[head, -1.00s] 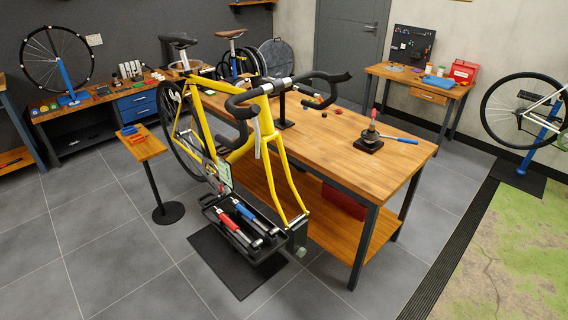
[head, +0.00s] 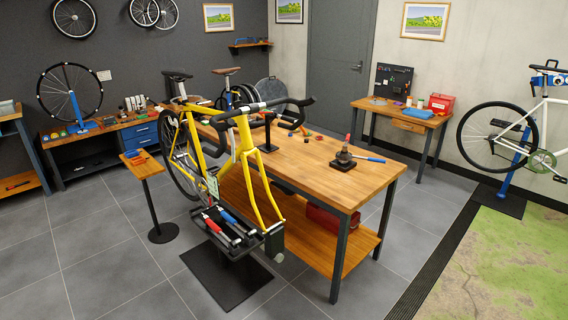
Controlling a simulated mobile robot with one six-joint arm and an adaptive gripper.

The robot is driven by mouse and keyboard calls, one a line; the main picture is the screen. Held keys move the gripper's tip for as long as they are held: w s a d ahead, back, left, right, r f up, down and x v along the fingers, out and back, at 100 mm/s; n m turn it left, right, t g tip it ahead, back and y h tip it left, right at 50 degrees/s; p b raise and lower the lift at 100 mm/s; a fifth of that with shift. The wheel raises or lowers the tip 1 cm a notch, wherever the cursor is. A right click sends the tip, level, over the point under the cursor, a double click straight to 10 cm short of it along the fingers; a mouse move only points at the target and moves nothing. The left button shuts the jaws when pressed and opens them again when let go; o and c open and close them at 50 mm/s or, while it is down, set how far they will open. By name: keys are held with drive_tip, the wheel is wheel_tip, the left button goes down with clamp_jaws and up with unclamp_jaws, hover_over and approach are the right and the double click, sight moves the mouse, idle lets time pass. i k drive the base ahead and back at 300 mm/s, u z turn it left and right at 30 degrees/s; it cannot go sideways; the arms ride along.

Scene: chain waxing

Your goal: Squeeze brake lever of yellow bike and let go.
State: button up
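The yellow bike (head: 243,160) stands upright on a stand beside the long wooden workbench, with no front wheel. Its black drop handlebar (head: 262,108) faces me, with one drop on the left and one on the right. The brake levers are too small and dark to tell clearly from the handlebar. My gripper is not in the head view, and nothing of mine touches the bike.
A black tray with red and blue tools (head: 233,236) hangs in front of the bike. The wooden workbench (head: 330,170) stands right behind it. A small side table (head: 141,166) stands to the left. The grey floor (head: 110,250) at the front left is clear.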

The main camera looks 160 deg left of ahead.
sight(230, 130)
drive_tip(key=u, duration=0.3)
drive_tip(key=i, duration=0.25)
drive_tip(key=u, duration=1.85)
drive_tip(key=k, duration=0.2)
drive_tip(key=u, duration=2.6)
